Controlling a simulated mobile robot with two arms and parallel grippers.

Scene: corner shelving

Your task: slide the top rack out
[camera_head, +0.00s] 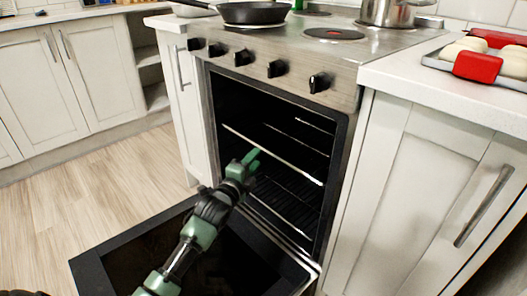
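The oven (340,140) stands open, its dark door (120,262) folded down flat toward me. The top rack (292,168) shows as a bright front bar running across the upper part of the dark cavity; it sits inside the oven. My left gripper (252,158), green and dark, reaches over the door to the cavity opening. Its fingertips appear just below the left part of the top rack's bar; I cannot tell whether they touch it. The gap between the fingers is too small to read. A lower rack (285,200) lies beneath. My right gripper is not in view.
The stovetop above holds a black pan (254,13) and a steel pot (388,12). Black knobs (277,68) line the oven front. A tray (437,62) with buns and red items is on the right counter. Cabinets flank the oven; the wooden floor (95,185) at left is clear.

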